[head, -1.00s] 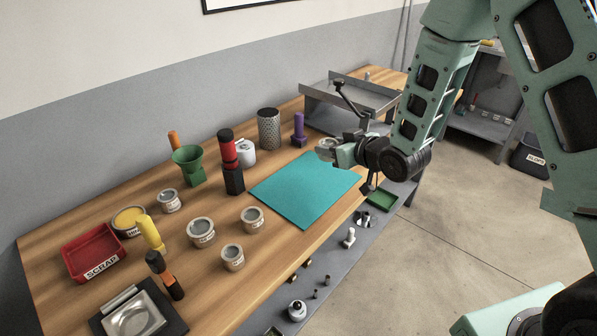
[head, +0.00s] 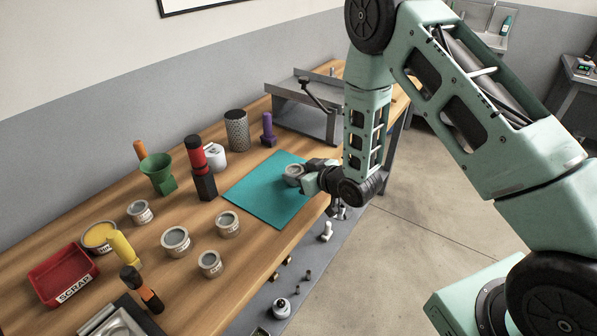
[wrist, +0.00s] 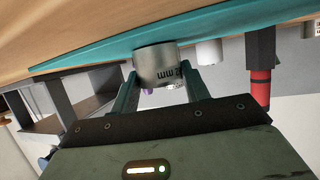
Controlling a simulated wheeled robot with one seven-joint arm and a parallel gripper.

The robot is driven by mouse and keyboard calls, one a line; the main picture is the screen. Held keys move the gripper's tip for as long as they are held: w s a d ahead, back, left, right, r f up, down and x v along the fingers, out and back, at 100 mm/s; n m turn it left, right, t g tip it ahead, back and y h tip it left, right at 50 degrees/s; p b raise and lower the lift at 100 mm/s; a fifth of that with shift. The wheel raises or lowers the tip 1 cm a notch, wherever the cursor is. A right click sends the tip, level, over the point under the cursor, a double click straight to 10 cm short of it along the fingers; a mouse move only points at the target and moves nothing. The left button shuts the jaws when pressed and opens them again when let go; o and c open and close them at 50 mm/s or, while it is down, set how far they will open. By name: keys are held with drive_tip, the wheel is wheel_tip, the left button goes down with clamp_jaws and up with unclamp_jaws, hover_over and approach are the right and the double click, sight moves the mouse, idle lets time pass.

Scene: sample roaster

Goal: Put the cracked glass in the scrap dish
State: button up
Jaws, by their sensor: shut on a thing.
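In the wrist view the tin (wrist: 156,63) sits between both fingers; the lettering is only partly readable. Whether it touches the mat is unclear. I cannot make out a crack or clear glass in it. The red scrap dish (head: 48,277), labelled SCRAP, is at the far left of the bench and looks empty.
Several grey labelled tins (head: 175,240) stand between dish and mat, with a yellow-filled tin (head: 98,235) and a yellow-handled tool (head: 120,246). A green funnel (head: 157,173), red-black post (head: 200,172) and mesh cylinder (head: 237,131) stand behind. A metal stand (head: 303,108) is at the back right.

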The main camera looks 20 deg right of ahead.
drive_tip(key=shift+f, duration=0.2)
drive_tip(key=o, duration=1)
drive_tip(key=shift+r, duration=0.1)
drive_tip(key=shift+o, duration=0.2)
